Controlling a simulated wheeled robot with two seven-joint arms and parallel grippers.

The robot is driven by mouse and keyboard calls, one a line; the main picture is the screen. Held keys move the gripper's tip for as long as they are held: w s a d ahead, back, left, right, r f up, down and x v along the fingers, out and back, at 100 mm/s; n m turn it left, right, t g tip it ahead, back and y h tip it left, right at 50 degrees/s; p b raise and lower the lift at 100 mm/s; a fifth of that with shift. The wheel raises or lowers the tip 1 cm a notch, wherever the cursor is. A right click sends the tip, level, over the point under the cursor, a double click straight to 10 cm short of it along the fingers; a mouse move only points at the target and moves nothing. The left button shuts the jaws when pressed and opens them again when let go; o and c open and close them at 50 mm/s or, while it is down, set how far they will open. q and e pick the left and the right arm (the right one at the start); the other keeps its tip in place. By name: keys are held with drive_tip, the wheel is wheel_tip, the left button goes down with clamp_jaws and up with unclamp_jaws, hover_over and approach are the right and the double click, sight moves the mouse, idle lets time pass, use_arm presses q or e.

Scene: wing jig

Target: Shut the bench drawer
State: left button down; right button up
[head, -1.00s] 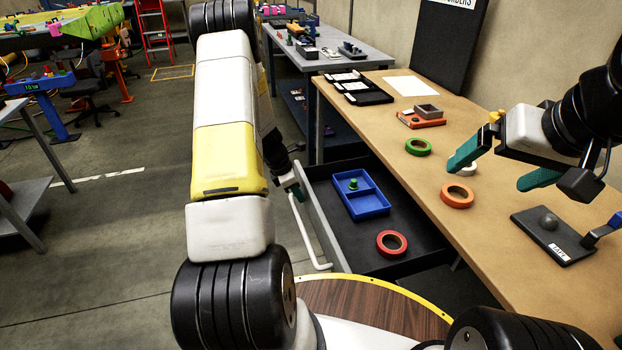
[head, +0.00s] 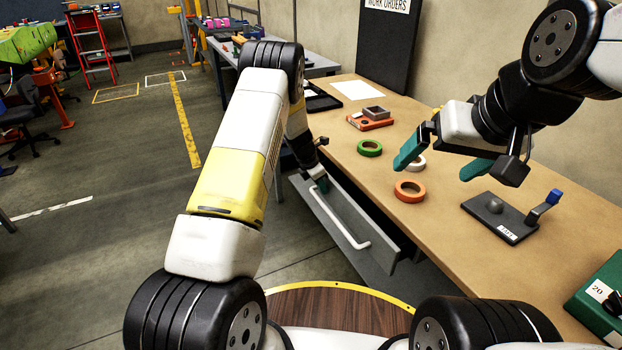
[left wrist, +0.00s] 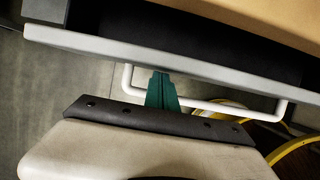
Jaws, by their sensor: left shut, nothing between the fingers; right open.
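The bench drawer (head: 385,248) has a grey front with a white bar handle (head: 338,222). It stands out a little from under the bench top, and only a narrow dark strip of its inside shows. In the left wrist view the drawer front's pale top edge (left wrist: 200,67) crosses the picture, with the white handle (left wrist: 128,80) below it. My left gripper (head: 322,186) is shut and empty, its green fingertips at the drawer front, near the handle's far end. They also show in the left wrist view (left wrist: 162,82); contact is hard to tell. My right gripper (head: 443,160) is open above the bench.
The wooden bench top (head: 440,240) holds a green tape roll (head: 370,148), an orange tape roll (head: 410,190), a white roll, an orange block with a grey box, and a black plate (head: 500,217). A green case (head: 600,300) stands at the near right. Floor left of the drawer is clear.

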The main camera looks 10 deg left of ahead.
sight(331, 184)
use_arm(q)
drive_tip(key=shift+w+d, duration=0.55)
drive_tip(key=shift+d, duration=0.25)
drive_tip(key=shift+w+d, duration=0.5)
drive_tip(key=shift+d, duration=0.25)
